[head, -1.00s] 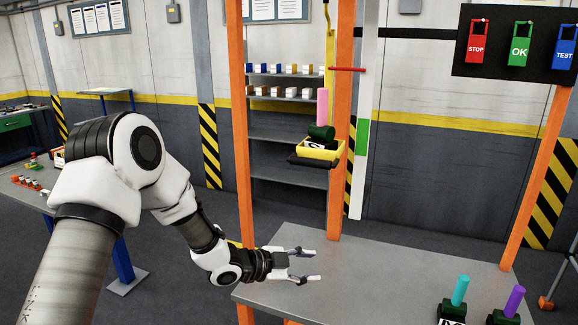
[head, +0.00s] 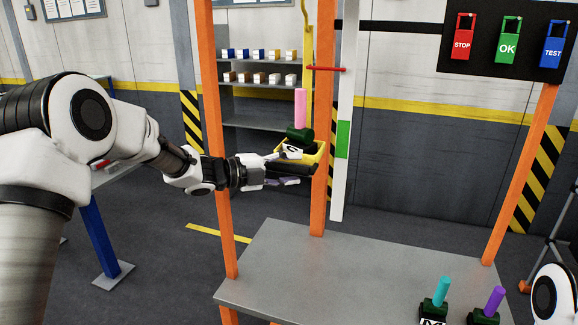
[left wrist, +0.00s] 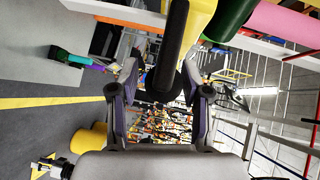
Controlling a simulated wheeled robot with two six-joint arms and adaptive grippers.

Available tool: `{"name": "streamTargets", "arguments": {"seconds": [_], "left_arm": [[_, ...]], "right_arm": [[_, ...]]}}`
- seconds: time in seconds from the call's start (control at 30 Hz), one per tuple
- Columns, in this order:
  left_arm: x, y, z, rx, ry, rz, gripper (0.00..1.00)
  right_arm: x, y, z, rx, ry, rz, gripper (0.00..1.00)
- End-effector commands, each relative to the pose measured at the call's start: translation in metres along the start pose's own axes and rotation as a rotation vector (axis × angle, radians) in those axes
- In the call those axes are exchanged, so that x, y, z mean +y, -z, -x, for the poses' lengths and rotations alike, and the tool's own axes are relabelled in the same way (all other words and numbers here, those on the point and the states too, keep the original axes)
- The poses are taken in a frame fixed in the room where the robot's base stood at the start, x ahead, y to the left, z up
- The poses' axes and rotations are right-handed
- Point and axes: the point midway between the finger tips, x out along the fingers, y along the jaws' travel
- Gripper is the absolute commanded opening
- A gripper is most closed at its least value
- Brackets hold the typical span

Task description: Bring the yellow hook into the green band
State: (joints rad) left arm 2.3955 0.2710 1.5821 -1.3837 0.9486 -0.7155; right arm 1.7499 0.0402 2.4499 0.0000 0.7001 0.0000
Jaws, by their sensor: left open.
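A dark green weight with a pink post (head: 300,108) stands in the tray. My left gripper (head: 290,169) is open at the tray's front left. In the left wrist view the black bar (left wrist: 172,45) reaches between the spread fingers (left wrist: 160,82); contact cannot be told. My right gripper is out of view.
Weights with a teal post (head: 441,292) and a purple post (head: 494,300) stand at the front right of the grey table (head: 340,265). Its left and middle are clear. Orange posts flank the table. A board with red, green and blue tags (head: 508,38) hangs above right.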

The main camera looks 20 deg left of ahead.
Motion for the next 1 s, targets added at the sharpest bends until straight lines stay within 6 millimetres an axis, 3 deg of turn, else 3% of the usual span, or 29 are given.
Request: {"name": "streamTargets", "arguments": {"seconds": [0.07, 0.13, 0.2, 0.23, 0.47, 0.67, 1.0], "left_arm": [[0.0, 0.0, 0.0, 0.0, 0.0, 0.0, 0.47], [0.0, 0.0, 0.0, 0.0, 0.0, 0.001, 0.3], [0.0, 0.0, 0.0, 0.0, 0.0, 0.001, 0.05], [0.0, 0.0, 0.0, 0.0, 0.0, 0.001, 0.0], [0.001, 0.0, 0.0, -0.001, 0.0, 0.001, 0.0], [0.014, -0.002, -0.001, -0.001, 0.0, 0.001, 0.0], [0.074, -0.01, -0.01, -0.001, -0.002, 0.003, 0.0]], "right_arm": [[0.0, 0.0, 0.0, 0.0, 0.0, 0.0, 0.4], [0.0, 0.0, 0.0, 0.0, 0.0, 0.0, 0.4], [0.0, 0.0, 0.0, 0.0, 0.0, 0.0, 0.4], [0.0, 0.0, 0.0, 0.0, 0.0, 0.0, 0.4], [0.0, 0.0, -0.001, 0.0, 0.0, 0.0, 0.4], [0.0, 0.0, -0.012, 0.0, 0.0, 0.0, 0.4], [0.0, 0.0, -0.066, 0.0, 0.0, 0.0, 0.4]]}}
